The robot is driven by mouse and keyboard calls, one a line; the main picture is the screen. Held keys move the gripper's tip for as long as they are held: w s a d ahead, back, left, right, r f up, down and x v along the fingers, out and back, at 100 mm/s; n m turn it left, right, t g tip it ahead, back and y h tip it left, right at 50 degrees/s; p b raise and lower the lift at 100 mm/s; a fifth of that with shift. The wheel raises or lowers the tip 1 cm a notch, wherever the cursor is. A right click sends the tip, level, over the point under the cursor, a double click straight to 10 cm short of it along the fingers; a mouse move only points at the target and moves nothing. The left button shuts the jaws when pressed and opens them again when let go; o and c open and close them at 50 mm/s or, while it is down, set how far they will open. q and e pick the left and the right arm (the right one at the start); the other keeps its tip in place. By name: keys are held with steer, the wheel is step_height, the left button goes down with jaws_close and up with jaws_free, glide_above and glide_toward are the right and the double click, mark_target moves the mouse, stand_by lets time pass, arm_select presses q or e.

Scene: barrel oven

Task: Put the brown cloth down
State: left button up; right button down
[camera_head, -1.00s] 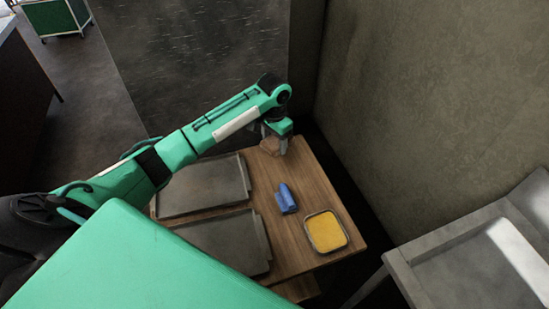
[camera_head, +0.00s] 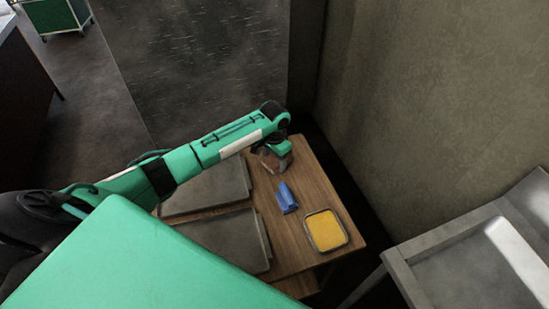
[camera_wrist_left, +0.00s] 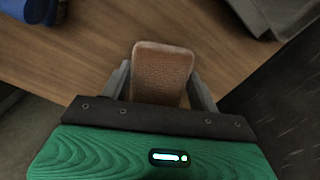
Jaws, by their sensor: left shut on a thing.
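The brown cloth (camera_wrist_left: 162,72) is a folded, rounded pad between the fingers of my left gripper (camera_wrist_left: 160,85) in the left wrist view. My left gripper is shut on it. In the head view my left gripper (camera_head: 274,162) is over the far end of the wooden table (camera_head: 315,190), with the cloth partly hidden by the gripper. I cannot tell whether the cloth touches the table top. My right gripper is not in view.
A blue folded cloth (camera_head: 287,198) lies nearer on the table, beside a tray of yellow material (camera_head: 326,231). Two grey metal trays (camera_head: 208,190) (camera_head: 225,242) lie at the left. A wall (camera_head: 430,90) stands at the right, and a grey metal surface (camera_head: 470,260) at lower right.

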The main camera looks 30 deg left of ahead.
mark_target(274, 159)
arm_select(q)
steer(key=o, duration=0.9)
steer(key=shift+f, duration=0.1)
step_height(274, 159, up, 12)
steer(key=shift+r+b, duration=0.2)
steer(key=shift+b, duration=0.45)
